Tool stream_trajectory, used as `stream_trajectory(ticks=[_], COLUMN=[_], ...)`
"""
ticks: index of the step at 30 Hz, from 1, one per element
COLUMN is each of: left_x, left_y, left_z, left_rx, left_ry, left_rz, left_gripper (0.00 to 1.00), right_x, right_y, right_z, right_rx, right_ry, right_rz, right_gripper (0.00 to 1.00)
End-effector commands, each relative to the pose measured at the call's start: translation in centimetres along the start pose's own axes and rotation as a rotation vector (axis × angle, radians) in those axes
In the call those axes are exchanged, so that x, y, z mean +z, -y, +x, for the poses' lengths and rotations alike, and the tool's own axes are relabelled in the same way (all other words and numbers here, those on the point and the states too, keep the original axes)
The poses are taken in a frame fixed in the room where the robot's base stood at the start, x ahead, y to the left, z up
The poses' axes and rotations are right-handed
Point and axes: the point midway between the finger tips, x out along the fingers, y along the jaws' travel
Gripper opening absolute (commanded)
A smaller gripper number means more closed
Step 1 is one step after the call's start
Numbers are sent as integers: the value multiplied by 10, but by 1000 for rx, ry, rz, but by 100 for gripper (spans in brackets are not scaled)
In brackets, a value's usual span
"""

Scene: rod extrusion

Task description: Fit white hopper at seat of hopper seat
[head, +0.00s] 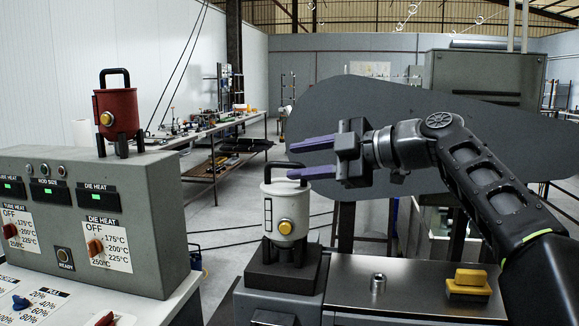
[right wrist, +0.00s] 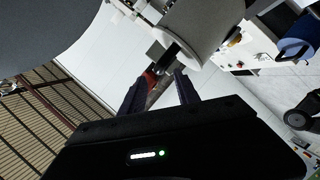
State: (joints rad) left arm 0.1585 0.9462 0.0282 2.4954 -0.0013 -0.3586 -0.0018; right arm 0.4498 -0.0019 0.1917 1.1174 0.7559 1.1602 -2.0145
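The white hopper (head: 284,208), with a black top handle and a yellow round knob, stands upright on the dark hopper seat (head: 262,277) in the head view. How fully its dark legs sit in the seat is hard to tell. My right gripper (head: 291,161) is beside the handle, its two purple fingers apart. In the right wrist view the right gripper (right wrist: 160,83) is open, with the white hopper (right wrist: 197,30) just beyond its fingertips. The dark handle lies close to the fingertips; contact cannot be told. My left gripper is out of view.
A red hopper (head: 118,105) stands on the grey control box (head: 160,210) at left. A yellow block (head: 468,284) and a small metal cylinder (head: 378,283) are on the machine top (head: 420,288) to the right. A large dark panel (head: 400,120) is behind my right arm.

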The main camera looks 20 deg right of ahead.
Motion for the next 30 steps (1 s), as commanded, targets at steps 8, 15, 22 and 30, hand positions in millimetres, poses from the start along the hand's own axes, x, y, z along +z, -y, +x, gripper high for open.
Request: stream_trajectory(ticks=[8,15,22,30], left_x=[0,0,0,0], left_y=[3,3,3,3], left_z=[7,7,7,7], left_rx=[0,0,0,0], left_ry=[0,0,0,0], left_rz=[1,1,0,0], left_gripper=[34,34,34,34], right_x=[0,-1,-1,-1], right_y=[0,-1,0,0], right_z=[-39,-43,-43,-43], right_rx=[3,2,2,2], right_ry=[-1,-2,-2,-2], right_rz=[-1,-1,-1,-1], right_gripper=[38,38,38,38])
